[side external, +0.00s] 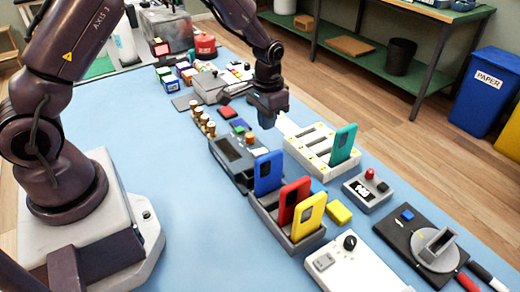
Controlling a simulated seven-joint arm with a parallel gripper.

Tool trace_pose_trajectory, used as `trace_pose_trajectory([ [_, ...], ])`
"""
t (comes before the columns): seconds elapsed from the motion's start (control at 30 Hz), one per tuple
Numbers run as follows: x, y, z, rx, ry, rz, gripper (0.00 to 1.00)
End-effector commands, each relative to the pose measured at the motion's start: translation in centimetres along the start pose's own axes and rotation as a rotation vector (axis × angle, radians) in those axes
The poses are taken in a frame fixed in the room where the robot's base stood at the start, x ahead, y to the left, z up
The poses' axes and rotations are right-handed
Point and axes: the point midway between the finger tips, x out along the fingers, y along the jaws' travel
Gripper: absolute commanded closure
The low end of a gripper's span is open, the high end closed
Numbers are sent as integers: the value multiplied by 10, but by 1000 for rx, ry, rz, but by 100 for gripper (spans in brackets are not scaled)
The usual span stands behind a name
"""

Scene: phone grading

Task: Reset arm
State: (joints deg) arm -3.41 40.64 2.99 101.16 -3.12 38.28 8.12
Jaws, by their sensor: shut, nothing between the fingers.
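My gripper (270,122) hangs from my arm over the middle of the blue table, fingers down. It is shut and holds nothing. It is above and behind a grey rack with blue (268,172), red (293,200) and yellow (309,217) phones standing upright in it. A teal phone (344,145) stands upright in a white slotted rack (310,160) to the right of my gripper. The other slots I can see in the white rack look empty. A dark grey device with a screen (229,150) lies below and left of my gripper.
A yellow block (339,213), a white box with a black knob (335,265) and a small box with a red button (368,190) stand near the racks. A black board with a grey fixture (434,250) is at front right. Clutter fills the far end; the left middle is clear.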

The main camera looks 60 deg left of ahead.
Motion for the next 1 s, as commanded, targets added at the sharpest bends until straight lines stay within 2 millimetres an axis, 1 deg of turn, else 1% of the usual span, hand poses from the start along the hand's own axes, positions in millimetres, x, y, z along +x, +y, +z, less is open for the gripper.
trace_pose_trajectory([
  [0.1,-3,0,0,0,0,0,100],
  [0.37,-3,0,0,-3,-1,0,100],
  [0.47,1,1,12,-19,-43,3,100],
  [0.5,3,2,22,-26,-71,5,100],
  [0.53,-2,3,30,-31,-84,7,100],
  [0.67,-38,10,52,-43,-79,10,100],
  [0.7,-52,12,60,-44,-71,11,100],
  [0.77,-72,15,72,-46,-52,12,100],
  [0.8,-86,17,81,-48,-38,12,100],
  [0.9,-118,22,104,-47,9,11,100],
  [1.0,-147,27,129,-44,66,10,100],
])
